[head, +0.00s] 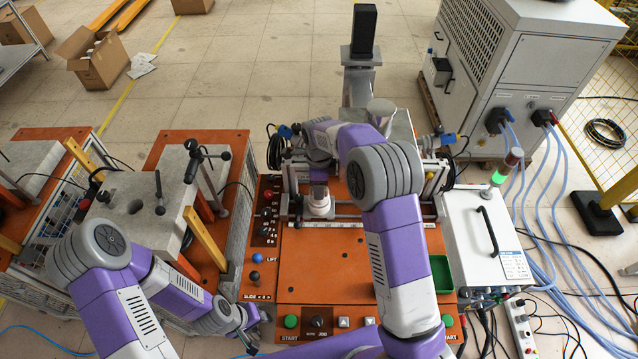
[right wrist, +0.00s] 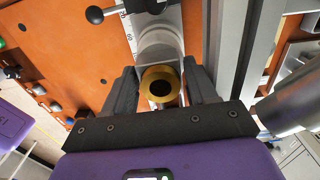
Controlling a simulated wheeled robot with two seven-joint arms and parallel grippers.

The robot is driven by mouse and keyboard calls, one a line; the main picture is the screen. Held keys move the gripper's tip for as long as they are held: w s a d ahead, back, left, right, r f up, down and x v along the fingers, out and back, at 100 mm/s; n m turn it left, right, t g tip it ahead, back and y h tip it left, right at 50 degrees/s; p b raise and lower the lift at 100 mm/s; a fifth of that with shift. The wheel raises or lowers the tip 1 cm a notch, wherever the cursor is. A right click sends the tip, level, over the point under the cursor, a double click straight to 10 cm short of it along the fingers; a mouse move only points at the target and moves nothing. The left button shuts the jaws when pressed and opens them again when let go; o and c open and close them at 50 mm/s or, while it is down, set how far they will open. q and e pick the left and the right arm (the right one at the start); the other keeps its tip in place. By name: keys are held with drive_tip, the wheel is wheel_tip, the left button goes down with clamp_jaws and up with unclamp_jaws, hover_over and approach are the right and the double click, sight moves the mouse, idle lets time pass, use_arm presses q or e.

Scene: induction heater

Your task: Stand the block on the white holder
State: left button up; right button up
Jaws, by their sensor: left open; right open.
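The block (right wrist: 160,87) shows in the right wrist view as a brass-coloured ring with a dark round hole, between my right gripper's fingers. The pale holder (right wrist: 159,42) shows just beyond it. In the head view the white holder (head: 319,209) stands at the back of the orange machine top, with a small shiny piece (head: 319,192) upright on it that seems to be the block. My right gripper (right wrist: 160,90) is open around the block; I cannot tell whether a finger touches it. My left gripper (head: 254,326) is open and empty, low at the machine's front left corner.
Metal rails (head: 290,200) and a crossbar surround the holder. A green tray (head: 441,273) lies at the right of the orange top. A white control box (head: 485,240) stands further right. A grey worktable (head: 130,205) with clamps stands at the left.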

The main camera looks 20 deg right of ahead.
wheel_tip(320, 180, up, 12)
drive_tip(key=shift+r, duration=0.15)
idle(0.3)
idle(0.4)
